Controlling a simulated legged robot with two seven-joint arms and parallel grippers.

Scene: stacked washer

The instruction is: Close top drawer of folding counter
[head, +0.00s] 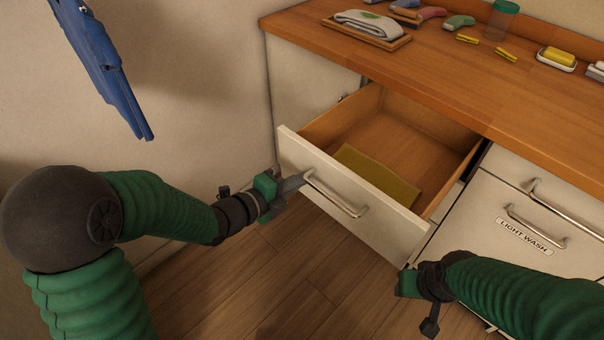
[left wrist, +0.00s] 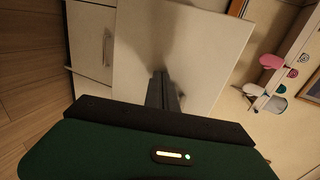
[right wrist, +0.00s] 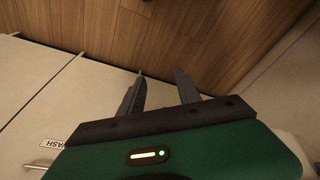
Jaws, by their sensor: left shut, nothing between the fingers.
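The top drawer (head: 350,197) of the folding counter is pulled far out, with its white front facing me and a metal handle (head: 336,197) on it. A flat olive-yellow sheet (head: 376,176) lies inside. My left gripper (head: 298,182) is shut, its fingertips at the drawer front close to the handle's left end; I cannot tell if they touch. In the left wrist view its closed fingers (left wrist: 163,92) point at a pale panel (left wrist: 185,45). My right gripper (right wrist: 160,92) is open and empty, low in front of the cabinets and right of the drawer; its fingers barely show in the head view.
The wooden countertop (head: 430,62) holds a folded towel on a tray (head: 366,30), a green-lidded jar (head: 501,20), yellow clips and a soap dish (head: 556,60). A "LIGHT WASH" drawer (head: 525,225) is right of the open drawer. A blue object (head: 100,65) hangs at left. Wooden floor is clear.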

